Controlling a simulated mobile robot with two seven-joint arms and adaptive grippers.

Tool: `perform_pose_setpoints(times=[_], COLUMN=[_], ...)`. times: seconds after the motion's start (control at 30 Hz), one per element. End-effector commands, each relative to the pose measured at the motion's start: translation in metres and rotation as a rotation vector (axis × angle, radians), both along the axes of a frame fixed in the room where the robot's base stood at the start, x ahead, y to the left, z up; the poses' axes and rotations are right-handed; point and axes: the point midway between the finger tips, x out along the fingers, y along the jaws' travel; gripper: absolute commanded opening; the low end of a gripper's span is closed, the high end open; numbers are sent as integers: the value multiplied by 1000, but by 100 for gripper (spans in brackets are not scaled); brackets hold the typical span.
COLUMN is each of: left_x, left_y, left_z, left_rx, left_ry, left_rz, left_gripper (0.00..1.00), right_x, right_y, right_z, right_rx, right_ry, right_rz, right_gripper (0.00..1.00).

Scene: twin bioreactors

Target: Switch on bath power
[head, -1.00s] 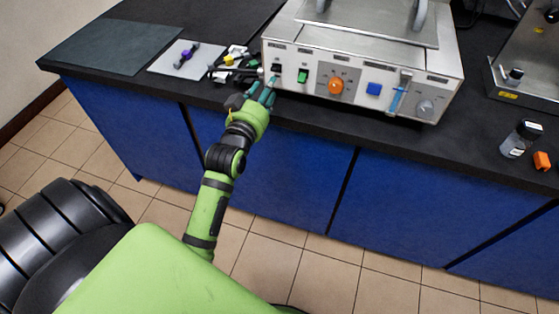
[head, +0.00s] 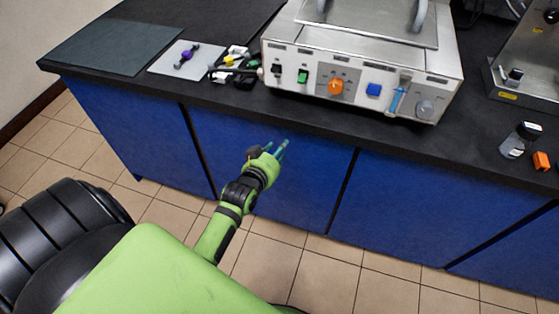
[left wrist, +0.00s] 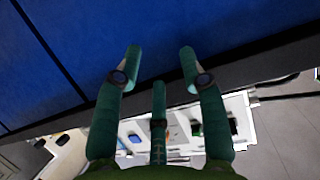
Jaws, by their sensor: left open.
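The metal bath unit (head: 365,45) stands on the counter. Its front panel has, from left to right, a black switch (head: 276,69), a green switch (head: 303,76), an orange knob (head: 335,86), a blue button (head: 373,89), a blue slider lever (head: 398,97) and a grey knob (head: 425,108). The labels are too small to read. My left gripper (head: 283,146) is open and empty, below the counter edge in front of the blue cabinets, apart from the panel. Its spread fingers (left wrist: 160,75) show in the left wrist view, partly covering the panel. My right gripper is not in view.
Left of the bath, a white board (head: 187,57) with a purple item and several small coloured parts lie on the black counter (head: 215,97). Free space lies before the cabinets (head: 320,165).

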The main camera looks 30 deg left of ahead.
Motion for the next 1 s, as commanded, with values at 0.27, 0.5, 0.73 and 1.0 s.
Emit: perform_pose_setpoints(times=[0.27, 0.5, 0.73, 1.0], left_x=[-14, -24, -27, -27], left_y=[-14, -22, -24, -24], left_z=[-51, -78, -86, -86], left_rx=[-11, -15, -17, -16], left_ry=[105, 162, 178, 177], left_rz=[-29, -44, -48, -48], left_gripper=[41, 41, 41, 41], right_x=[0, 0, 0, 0], right_y=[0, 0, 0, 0], right_z=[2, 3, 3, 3], right_rx=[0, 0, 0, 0], right_ry=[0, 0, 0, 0], right_rz=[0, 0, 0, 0], right_gripper=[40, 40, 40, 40])
